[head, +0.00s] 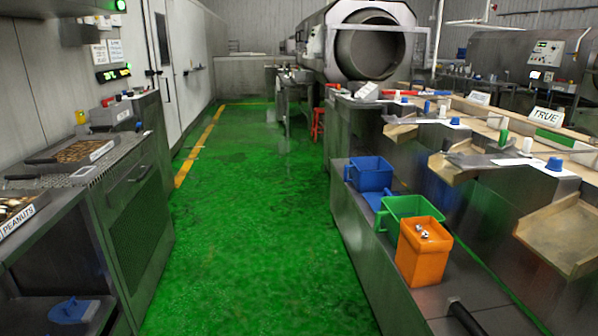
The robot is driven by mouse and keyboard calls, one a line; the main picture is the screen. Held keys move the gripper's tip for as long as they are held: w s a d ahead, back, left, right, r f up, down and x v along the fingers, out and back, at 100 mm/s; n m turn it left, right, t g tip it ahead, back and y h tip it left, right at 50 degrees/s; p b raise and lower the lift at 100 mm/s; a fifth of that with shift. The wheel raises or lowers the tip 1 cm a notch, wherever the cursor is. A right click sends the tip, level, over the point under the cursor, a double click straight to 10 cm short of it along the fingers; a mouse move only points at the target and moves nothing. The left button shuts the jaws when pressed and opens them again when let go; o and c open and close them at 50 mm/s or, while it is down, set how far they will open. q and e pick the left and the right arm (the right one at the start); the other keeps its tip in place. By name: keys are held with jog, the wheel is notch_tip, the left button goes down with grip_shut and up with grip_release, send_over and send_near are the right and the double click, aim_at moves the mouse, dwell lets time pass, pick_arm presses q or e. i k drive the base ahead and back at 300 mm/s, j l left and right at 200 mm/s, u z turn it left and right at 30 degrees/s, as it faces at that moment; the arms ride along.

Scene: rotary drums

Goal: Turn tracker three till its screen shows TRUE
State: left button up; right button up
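A white card reading TRUE (545,116) stands on the right-hand line of work stations. I cannot pick out a tracker marked three. A small lit display with green marks (113,73) is on the left wall, too small to read. A control panel (546,53) with a small bright screen is on the far right machine; its text is unreadable. Neither of my grippers shows in the head view.
Blue (371,172), green (408,212) and orange (424,250) bins stand on the right-hand ledge. A large steel drum (369,45) is at the back. A counter with a PEANUTS tray (18,218) is at left. The green floor aisle (250,200) is clear.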

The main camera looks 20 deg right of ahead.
aim_at(554, 163)
jog(key=i+z, duration=0.3)
jog(key=i, duration=0.85)
jog(key=i+z, duration=0.2)
jog(key=i, duration=0.4)
jog(key=i+j+z, duration=0.2)
jog(key=i, duration=0.35)
jog(key=i+u, duration=0.2)
jog(key=u, duration=0.25)
jog(key=i+l+u, duration=0.15)
jog(key=u, duration=6.8)
